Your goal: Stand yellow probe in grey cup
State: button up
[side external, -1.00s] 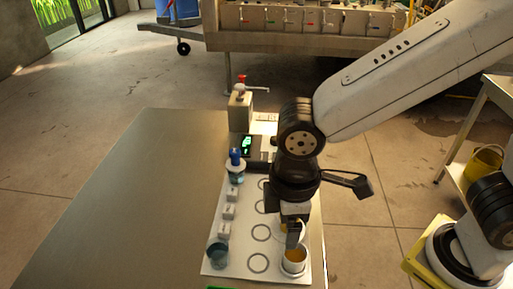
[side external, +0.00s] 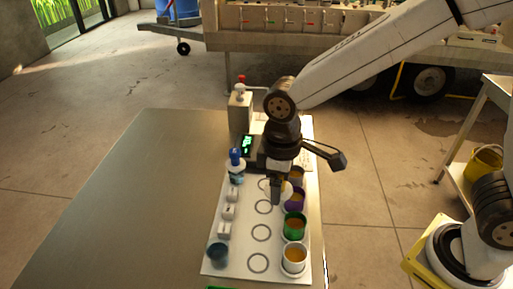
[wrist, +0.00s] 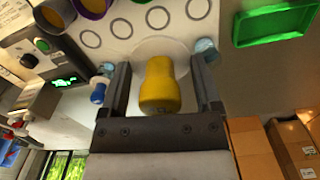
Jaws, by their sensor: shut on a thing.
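My gripper (wrist: 162,90) is shut on the yellow probe (wrist: 160,88), with a finger on each side of its handle. The probe's pale disc (wrist: 160,47) shows beyond the handle in the wrist view; its tip is hidden. In the side view my gripper (side external: 277,190) hangs over the white board, left of the purple cup. The pale grey-white cup (side external: 294,262), holding amber liquid, stands at the near right of the board, apart from the probe.
A row of cups runs beyond the pale one: green (side external: 294,228), purple (side external: 295,205) and brown (side external: 298,174). A blue probe (side external: 235,157) stands in a glass at left; a blue-grey glass (side external: 217,255) is at near left. The table's left side is clear.

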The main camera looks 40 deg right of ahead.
jog(key=w+d+f+m, duration=0.2)
jog(key=w+d, duration=0.2)
jog(key=d, duration=0.3)
jog(key=w+d+f+m, duration=0.2)
jog(key=w+d, duration=0.3)
jog(key=d, duration=0.3)
jog(key=shift+d+m, duration=0.25)
jog(key=shift+m, duration=0.55)
jog(key=shift+w+f, duration=0.1)
jog(key=shift+f, duration=2.85)
jog(key=shift+f, duration=0.55)
jog(key=o, duration=1)
jog(key=shift+o, duration=0.2)
notch_tip(320, 180, up, 11)
